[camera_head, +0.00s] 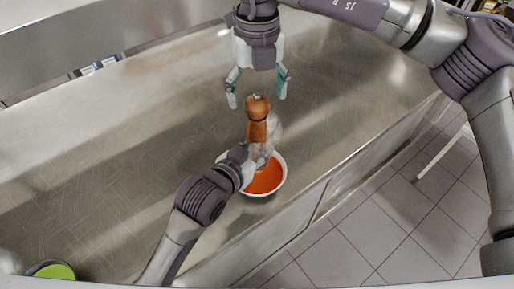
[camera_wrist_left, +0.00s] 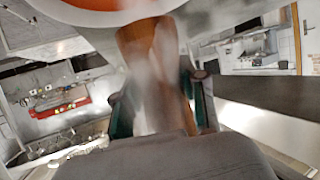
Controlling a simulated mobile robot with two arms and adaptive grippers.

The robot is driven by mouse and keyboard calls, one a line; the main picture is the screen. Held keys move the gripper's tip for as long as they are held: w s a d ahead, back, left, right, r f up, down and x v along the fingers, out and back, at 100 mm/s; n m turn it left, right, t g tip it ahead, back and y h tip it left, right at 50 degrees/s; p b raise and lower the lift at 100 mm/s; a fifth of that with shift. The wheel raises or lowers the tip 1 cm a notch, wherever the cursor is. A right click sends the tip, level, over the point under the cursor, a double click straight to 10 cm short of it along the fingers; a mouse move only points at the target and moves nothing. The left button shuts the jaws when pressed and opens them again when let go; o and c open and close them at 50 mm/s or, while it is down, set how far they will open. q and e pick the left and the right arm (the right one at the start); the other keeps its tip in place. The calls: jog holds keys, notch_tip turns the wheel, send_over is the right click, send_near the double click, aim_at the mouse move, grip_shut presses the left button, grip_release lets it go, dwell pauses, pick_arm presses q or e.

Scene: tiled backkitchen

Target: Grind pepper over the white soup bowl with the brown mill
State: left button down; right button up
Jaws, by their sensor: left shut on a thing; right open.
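The brown mill (camera_head: 257,121) stands about upright over the white soup bowl (camera_head: 284,178), which holds orange-red soup, in the head view. My left gripper (camera_head: 262,158) is shut on the mill's lower part. In the left wrist view the mill (camera_wrist_left: 137,48) is between the two fingers (camera_wrist_left: 160,105), and part of the bowl (camera_wrist_left: 105,15) shows at the top edge. A pale, blurred haze lies around the mill in both views. My right gripper (camera_head: 257,91) is open and empty, its fingers pointing down on both sides of the mill's top. The mill's lowest end is hidden by my left gripper.
The bowl stands on a steel counter (camera_head: 110,150), close to its front edge. A green round thing (camera_head: 53,271) is at the lower left. The counter's left and middle are clear. Tiled floor (camera_head: 370,235) lies beyond the edge at the lower right.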

aim_at(257, 100)
jog(key=shift+f, duration=1.8)
jog(key=c, duration=1)
jog(key=m, duration=0.4)
jog(key=shift+m, duration=0.3)
jog(key=m, duration=0.3)
jog(key=shift+m, duration=0.4)
jog(key=m, duration=0.7)
jog(key=shift+m, duration=0.3)
jog(key=o, duration=1)
